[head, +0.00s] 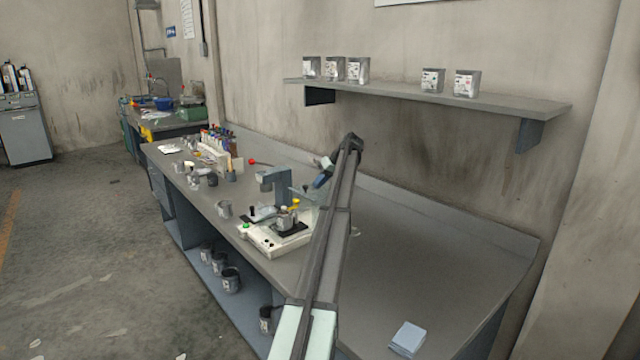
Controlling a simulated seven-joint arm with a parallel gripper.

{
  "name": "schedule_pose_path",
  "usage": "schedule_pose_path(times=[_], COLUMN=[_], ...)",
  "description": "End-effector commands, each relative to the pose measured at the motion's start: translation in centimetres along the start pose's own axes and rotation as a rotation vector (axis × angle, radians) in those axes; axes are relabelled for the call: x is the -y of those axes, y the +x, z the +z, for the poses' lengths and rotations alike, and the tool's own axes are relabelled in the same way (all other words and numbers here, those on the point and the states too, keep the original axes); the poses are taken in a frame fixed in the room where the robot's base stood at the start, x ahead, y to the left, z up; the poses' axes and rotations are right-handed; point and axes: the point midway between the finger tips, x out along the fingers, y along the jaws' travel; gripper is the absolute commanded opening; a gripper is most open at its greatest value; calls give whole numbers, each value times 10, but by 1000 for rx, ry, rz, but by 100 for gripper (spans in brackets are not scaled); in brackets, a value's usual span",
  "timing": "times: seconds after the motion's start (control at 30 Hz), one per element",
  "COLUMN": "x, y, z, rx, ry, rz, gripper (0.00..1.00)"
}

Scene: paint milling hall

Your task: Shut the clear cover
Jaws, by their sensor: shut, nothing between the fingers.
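A small cream bench machine (262,241) with a grey upright head (272,182) stands on the grey workbench. The clear cover (308,217) shows only as a faint see-through patch at the machine's right side, partly behind my arm. It looks raised, though its edges and exact angle are hard to make out. A small pot with a yellow top (295,207) stands on the machine's dark plate. My gripper (308,188) is small and partly unclear, above and behind the cover, right of the grey head. It is shut and empty. I cannot tell whether it touches the cover.
Several grey cups (224,209) and a rack of coloured bottles (215,150) stand left of the machine. A wall shelf (420,98) holds several tins. The bench's right part is clear except for a pale blue folded cloth (407,339) near the front edge.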

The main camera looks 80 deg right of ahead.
Motion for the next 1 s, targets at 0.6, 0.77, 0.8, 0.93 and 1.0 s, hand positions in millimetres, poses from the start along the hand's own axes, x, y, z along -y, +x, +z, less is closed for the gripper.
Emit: schedule_pose_path(times=[0.6, 0.77, 0.8, 0.93, 1.0], x=[110, 134, 139, 149, 151], y=[43, 52, 54, 58, 60], z=[31, 37, 38, 39, 40], rx=[1, 0, 0, 0, 1], ry=[-3, -1, -1, -1, -1], rz=[-2, 0, 0, 0, 0], gripper=[0, 0, 0, 0, 0])
